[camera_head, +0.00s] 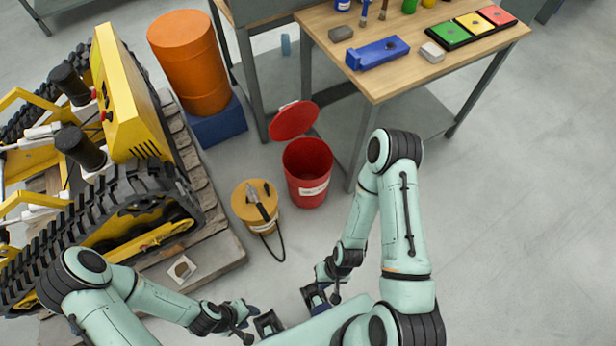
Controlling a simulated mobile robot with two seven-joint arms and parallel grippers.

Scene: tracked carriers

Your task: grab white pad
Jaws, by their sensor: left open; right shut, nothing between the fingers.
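A small whitish pad (432,52) lies flat on the wooden table (463,62), between the blue block and the colored tray. A white square piece (182,269) with a brown round patch in it lies on the wooden pallet at the lower left. My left gripper (268,324) is open at the bottom of the view. My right gripper (315,298) is shut and empty, just right of it. Both are low in the picture, far from the table and touching neither white piece.
A blue block (378,53), a dark grey pad (341,33) and a tray of green, yellow and red squares (471,28) share the table. A red bin (307,172), a yellow can (255,203), an orange drum (190,63) and a yellow tracked machine (130,90) stand nearby. The right floor is clear.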

